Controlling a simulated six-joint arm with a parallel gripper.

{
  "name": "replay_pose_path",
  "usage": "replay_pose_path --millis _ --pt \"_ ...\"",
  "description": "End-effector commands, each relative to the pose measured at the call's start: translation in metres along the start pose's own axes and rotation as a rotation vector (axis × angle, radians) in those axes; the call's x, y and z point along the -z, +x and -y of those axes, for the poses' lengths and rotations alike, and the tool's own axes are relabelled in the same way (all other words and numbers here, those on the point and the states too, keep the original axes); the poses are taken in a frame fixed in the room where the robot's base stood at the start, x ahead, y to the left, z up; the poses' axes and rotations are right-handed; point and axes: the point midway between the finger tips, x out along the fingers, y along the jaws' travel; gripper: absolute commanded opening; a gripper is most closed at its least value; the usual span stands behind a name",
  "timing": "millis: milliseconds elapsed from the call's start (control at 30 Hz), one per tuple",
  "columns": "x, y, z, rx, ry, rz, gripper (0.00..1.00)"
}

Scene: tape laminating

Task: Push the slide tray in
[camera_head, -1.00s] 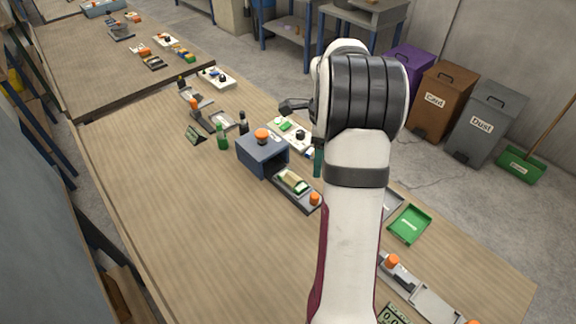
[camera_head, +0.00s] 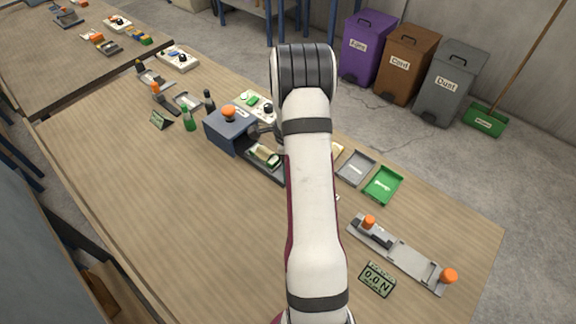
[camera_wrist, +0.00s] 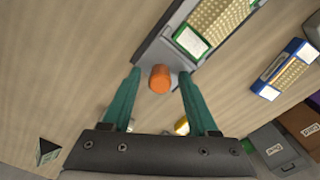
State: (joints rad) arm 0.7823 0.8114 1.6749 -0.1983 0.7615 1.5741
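The slide tray (camera_head: 272,173) sticks out of the front of a blue-grey box (camera_head: 227,133) with an orange knob on top. A green-edged piece (camera_head: 264,155) lies in the tray. In the wrist view the tray (camera_wrist: 152,51) runs toward the top, with an orange knob (camera_wrist: 159,80) on its outer end. My gripper (camera_wrist: 159,73) is open, its two green fingers on either side of that knob with gaps visible; contact cannot be seen. In the head view my arm hides the gripper and the tray's outer end.
A grey tray (camera_head: 356,168) and a green tray (camera_head: 383,186) lie right of my arm. A grey slide fixture (camera_head: 407,255) and a force display (camera_head: 377,279) are nearer. Bottles (camera_head: 188,120) stand left of the box.

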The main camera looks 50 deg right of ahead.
Motion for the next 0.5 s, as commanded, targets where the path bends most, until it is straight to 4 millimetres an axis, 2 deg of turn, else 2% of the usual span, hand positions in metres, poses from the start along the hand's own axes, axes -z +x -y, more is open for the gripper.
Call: replay_pose_path --millis 33,300,500 --pt "0.0000 -0.0001 0.0000 0.000 0.000 0.000 0.49" --pt "0.0000 -0.0004 0.0000 0.000 0.000 0.000 0.01" --pt "0.0000 -0.0005 0.0000 0.000 0.000 0.000 0.00"
